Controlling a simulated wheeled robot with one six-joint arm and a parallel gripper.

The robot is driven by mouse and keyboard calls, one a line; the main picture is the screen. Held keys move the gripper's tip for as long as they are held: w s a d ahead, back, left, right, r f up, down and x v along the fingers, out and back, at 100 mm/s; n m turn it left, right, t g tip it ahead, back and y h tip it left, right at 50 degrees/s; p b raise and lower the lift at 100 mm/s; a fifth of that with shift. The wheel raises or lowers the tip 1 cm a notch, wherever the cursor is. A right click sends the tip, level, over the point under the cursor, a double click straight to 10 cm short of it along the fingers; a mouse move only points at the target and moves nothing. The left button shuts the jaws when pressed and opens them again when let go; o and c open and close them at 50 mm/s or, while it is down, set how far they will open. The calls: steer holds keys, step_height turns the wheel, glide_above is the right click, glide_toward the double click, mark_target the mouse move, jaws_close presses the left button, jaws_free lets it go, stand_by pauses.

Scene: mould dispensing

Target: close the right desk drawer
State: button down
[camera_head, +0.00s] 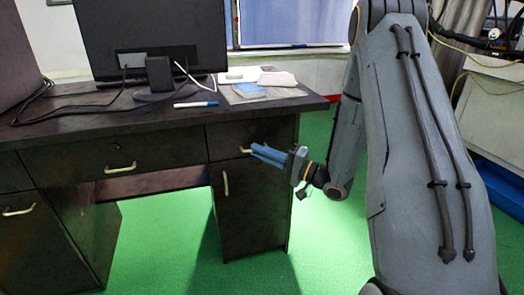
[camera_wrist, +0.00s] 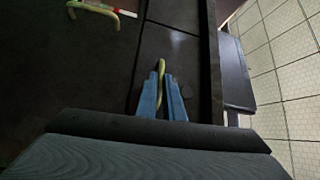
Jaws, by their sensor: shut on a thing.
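The right desk drawer (camera_head: 225,140) is the dark front under the right end of the desktop. It looks close to flush with the desk front; I cannot tell whether a small gap is left. My gripper (camera_head: 256,152) reaches it from the right, at the drawer's pale handle (camera_head: 245,150). In the wrist view my gripper's blue fingers (camera_wrist: 161,88) are shut around the handle (camera_wrist: 161,68), one on each side. The fingers hide part of the handle and of the drawer front in the head view.
The dark desk (camera_head: 150,125) carries a monitor (camera_head: 155,40), a pen (camera_head: 196,104) and papers with a blue book (camera_head: 249,90). A cupboard door (camera_head: 245,205) with an upright handle is below the drawer. Green floor (camera_head: 320,230) is clear at the desk's right.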

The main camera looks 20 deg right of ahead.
steer(key=shift+w, duration=0.2)
steer(key=c, duration=1.9)
jaws_free()
steer(key=p+v, duration=0.1)
steer(key=v, duration=0.6)
steer(key=shift+s+d+p, duration=0.25)
steer(key=shift+p, duration=0.05)
steer(key=shift+f, duration=0.1)
